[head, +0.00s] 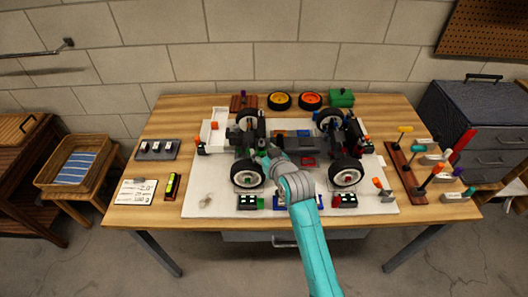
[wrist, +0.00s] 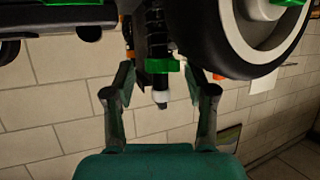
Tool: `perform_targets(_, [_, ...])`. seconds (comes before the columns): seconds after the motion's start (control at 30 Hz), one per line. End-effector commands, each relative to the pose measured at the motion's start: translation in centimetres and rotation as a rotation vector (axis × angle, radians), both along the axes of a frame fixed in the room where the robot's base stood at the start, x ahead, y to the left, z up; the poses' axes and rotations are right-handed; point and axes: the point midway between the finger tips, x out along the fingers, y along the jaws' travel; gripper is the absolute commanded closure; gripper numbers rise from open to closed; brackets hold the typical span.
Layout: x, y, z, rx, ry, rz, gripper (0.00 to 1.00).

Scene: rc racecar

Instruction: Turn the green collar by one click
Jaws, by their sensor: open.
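The green collar (wrist: 163,65) shows in the wrist view as a ring below the black spring (wrist: 157,35) of a shock absorber. My gripper (wrist: 164,84) is open, with one finger on each side of the shock in the picture. Gaps show between both fingers and the collar; I cannot tell how far ahead of the tips it lies. In the head view my gripper (head: 266,154) is at the car's left side, near the front-left wheel (head: 249,174). The collar cannot be made out there.
A black tyre with a white rim (wrist: 238,45) is close to the right finger. The car's dark chassis (head: 300,145) stands on a white mat (head: 222,205). A tool rack (head: 411,172) stands at the right, small trays (head: 247,202) in front.

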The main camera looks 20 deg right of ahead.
Motion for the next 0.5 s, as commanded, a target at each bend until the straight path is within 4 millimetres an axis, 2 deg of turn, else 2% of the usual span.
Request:
perform_targets(0.13, [-0.02, 0.01, 0.00, 0.000, 0.000, 0.000, 0.46])
perform_targets(0.33, [-0.03, -0.03, -0.01, 0.000, 0.000, -0.001, 0.96])
perform_targets(0.37, [-0.03, -0.04, -0.01, 0.000, 0.000, -0.001, 0.99])
perform_targets(0.5, [-0.03, -0.07, -0.02, -0.001, 0.000, -0.002, 1.00])
